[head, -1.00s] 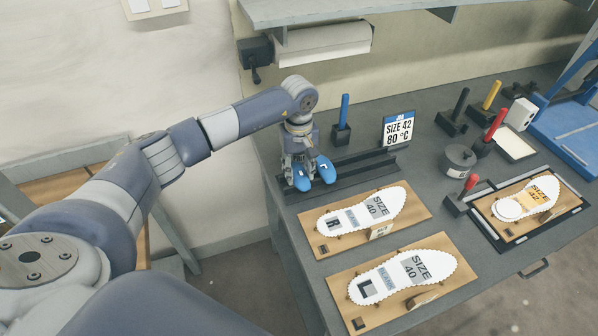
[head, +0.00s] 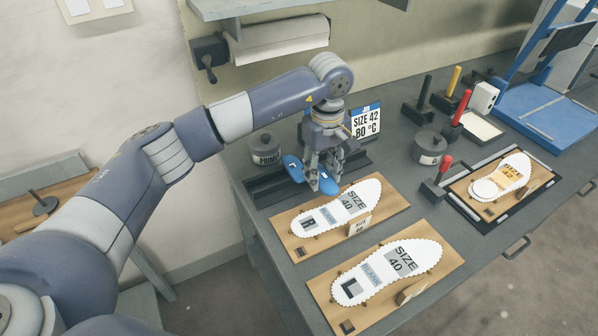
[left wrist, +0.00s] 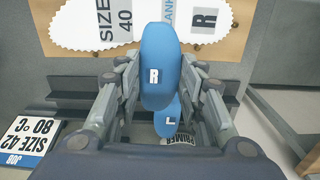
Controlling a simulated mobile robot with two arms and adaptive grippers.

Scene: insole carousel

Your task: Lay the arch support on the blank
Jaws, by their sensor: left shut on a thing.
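My left gripper (head: 320,168) is shut on a blue arch support (head: 328,185) that hangs beneath its fingers. In the left wrist view this arch support (left wrist: 158,65) is marked R and sits between the two fingers. The second blue arch support (head: 292,168), marked L, is in the dark rack (head: 262,192); it also shows in the left wrist view (left wrist: 167,118). A white blank (head: 325,215), marked R and SIZE 40, lies on a wooden board just in front of my gripper. The L blank (head: 410,258) lies on a nearer board. My right gripper is out of view.
A grey PRIMER pot (head: 265,150) stands behind the rack, left of the SIZE 42 80 °C sign (head: 366,121). Another grey pot (head: 429,148) and several coloured-handled tools stand farther right. A third blank (head: 510,175) lies on a board at the right.

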